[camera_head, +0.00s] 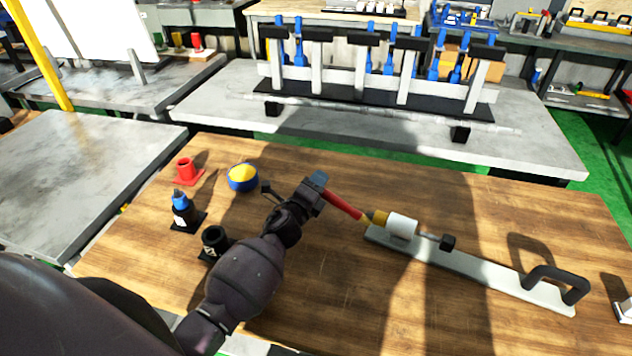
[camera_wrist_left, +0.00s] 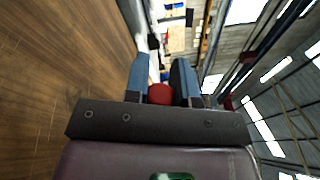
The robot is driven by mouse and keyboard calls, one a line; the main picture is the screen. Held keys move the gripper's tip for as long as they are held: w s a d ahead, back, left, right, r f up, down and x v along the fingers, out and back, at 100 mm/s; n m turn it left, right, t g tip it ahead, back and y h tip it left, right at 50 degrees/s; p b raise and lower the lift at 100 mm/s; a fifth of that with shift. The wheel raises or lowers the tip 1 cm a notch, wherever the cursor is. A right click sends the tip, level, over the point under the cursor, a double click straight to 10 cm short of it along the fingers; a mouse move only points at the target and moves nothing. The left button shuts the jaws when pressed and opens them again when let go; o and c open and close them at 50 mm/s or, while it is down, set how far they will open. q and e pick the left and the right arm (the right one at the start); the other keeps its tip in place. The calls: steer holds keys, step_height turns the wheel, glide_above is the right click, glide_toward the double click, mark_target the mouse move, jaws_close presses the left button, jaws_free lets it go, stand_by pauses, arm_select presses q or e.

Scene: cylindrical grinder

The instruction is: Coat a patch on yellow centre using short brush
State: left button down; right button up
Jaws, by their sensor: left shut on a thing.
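My left gripper (camera_head: 318,184) is shut on a brush with a red handle (camera_head: 343,204). The brush points right and down, with its tip beside the yellow centre (camera_head: 378,218); I cannot tell whether they touch. The yellow centre sits at the left end of a white cylinder (camera_head: 402,226) on a long light-grey bar. In the left wrist view the red handle end (camera_wrist_left: 160,94) shows between the blue fingers. The brush tip is hidden there. My right gripper is not in view.
A blue pot with yellow contents (camera_head: 243,177), an empty red holder (camera_head: 187,172), a black holder with a blue-topped item (camera_head: 182,210) and an empty black holder (camera_head: 214,242) stand left. The grey bar has a black handle (camera_head: 560,281). The front middle of the wooden table is clear.

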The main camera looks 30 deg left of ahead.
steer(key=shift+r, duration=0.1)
arm_select(q)
steer(key=shift+w+d+r, duration=0.1)
steer(key=shift+w+r, duration=0.05)
steer(key=shift+w, duration=0.05)
steer(key=shift+s+f, duration=0.2)
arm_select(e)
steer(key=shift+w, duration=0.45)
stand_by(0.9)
